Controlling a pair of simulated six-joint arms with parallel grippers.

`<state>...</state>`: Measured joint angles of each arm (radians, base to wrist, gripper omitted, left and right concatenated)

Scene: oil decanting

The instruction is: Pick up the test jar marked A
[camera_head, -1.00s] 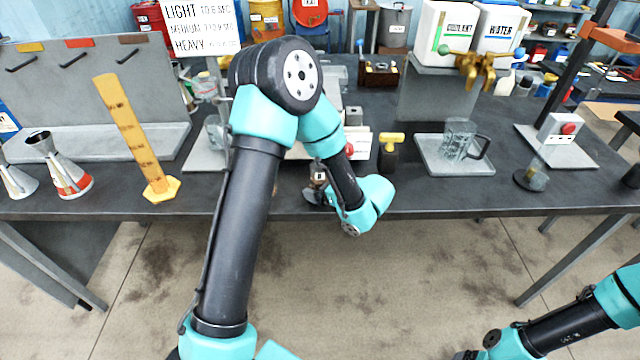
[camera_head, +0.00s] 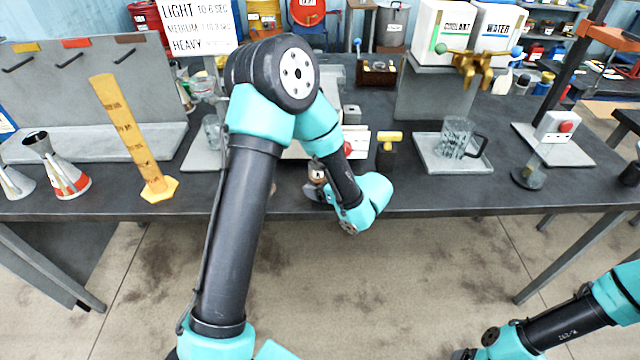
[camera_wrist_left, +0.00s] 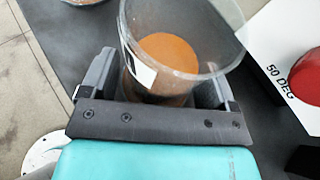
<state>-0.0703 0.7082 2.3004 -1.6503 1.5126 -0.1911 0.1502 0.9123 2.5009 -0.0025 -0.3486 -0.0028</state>
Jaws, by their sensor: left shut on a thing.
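A clear glass jar (camera_wrist_left: 200,65) with orange-brown liquid and a white label stands between the fingers of my left gripper (camera_wrist_left: 160,85) in the left wrist view. The gripper is shut on it. I cannot read the letter on the label from here. In the head view the jar (camera_head: 317,175) shows small at the table's front edge, partly hidden by my left gripper (camera_head: 322,190) and arm. I cannot tell whether its base touches the table. My right gripper is outside the pictures; only part of that arm shows at the lower right.
A white box with a red button, marked 50 DEG (camera_wrist_left: 285,60), stands close right of the jar. A yellow-topped item (camera_head: 388,150), a glass mug (camera_head: 456,137) on a tray, a yellow graduated column (camera_head: 130,135) and metal cones (camera_head: 62,170) stand on the dark table.

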